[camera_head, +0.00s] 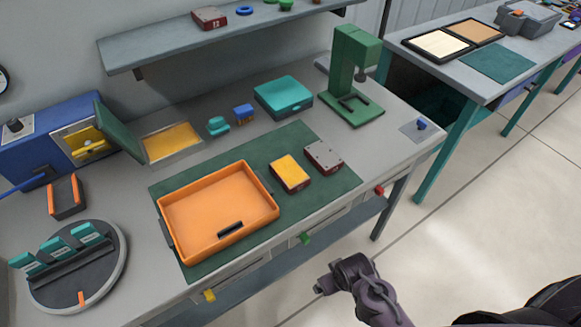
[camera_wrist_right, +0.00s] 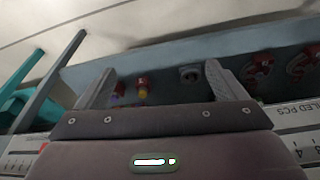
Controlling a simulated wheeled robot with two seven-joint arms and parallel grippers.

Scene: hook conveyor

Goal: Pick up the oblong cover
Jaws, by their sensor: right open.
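A small oblong dark-red block with a grey, holed top (camera_head: 323,157) lies on the green mat (camera_head: 270,150); it looks like the cover, though I cannot be sure. A similar dark-red block with a yellow top (camera_head: 290,173) lies just left of it, apart. My right gripper (camera_head: 322,286) is in front of the bench, away from the blocks. In the right wrist view its two fingers (camera_wrist_right: 157,85) are spread, with nothing held between them. My left gripper is not in view.
A green press (camera_head: 352,75) stands behind the blocks, with a teal box (camera_head: 284,97) to its left. A round rack (camera_head: 75,270) is at front left. A shelf (camera_head: 220,40) overhangs the back. Drawer handles and a lower shelf line the bench front; open floor is at right.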

